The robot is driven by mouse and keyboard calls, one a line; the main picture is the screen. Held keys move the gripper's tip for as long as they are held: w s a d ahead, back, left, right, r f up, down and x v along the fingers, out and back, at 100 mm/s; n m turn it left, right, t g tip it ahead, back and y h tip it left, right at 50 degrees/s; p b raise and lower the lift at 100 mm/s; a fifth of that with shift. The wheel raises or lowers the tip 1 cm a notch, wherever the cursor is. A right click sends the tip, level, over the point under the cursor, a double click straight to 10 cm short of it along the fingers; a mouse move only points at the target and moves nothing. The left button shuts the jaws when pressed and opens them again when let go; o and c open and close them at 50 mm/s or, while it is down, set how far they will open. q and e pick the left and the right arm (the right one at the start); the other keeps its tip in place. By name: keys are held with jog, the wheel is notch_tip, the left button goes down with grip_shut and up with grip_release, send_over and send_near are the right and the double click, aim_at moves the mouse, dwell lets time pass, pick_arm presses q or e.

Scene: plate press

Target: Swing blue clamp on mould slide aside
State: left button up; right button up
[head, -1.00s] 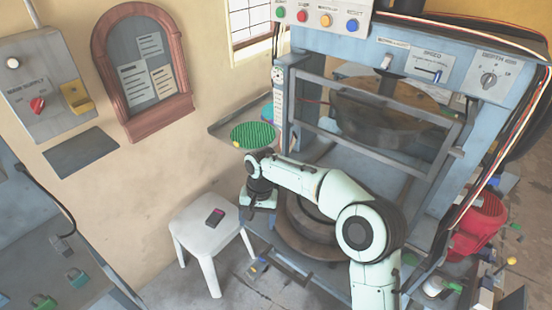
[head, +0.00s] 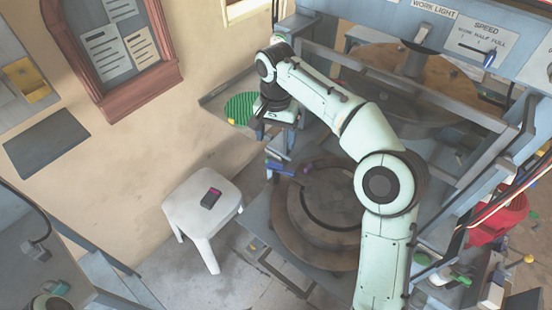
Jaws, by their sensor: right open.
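The blue clamp (head: 279,168) is a small blue piece at the back left edge of the mould slide (head: 257,214). A darker purple-tipped bar (head: 306,167) lies just right of it. A round dark mould (head: 293,222) sits on the slide, partly hidden by my right arm. My right gripper (head: 279,146) points down just above the clamp, open. I cannot tell whether its fingers touch the clamp. My left gripper is not in view.
A white stool (head: 194,203) with a dark phone-like device (head: 211,198) stands left of the slide. A green round mat (head: 240,108) lies on a wall shelf behind my gripper. The press frame (head: 415,85) stands behind and right. A red bucket (head: 497,220) is at far right.

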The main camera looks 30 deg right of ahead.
aim_at(276, 162)
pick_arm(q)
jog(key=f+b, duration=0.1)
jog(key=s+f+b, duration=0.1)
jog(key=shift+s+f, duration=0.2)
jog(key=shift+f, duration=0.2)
pick_arm(e)
notch_tip(276, 162, down, 10)
jog(key=shift+f, duration=0.2)
jog(key=c, duration=1.1)
jog(key=shift+o, duration=0.2)
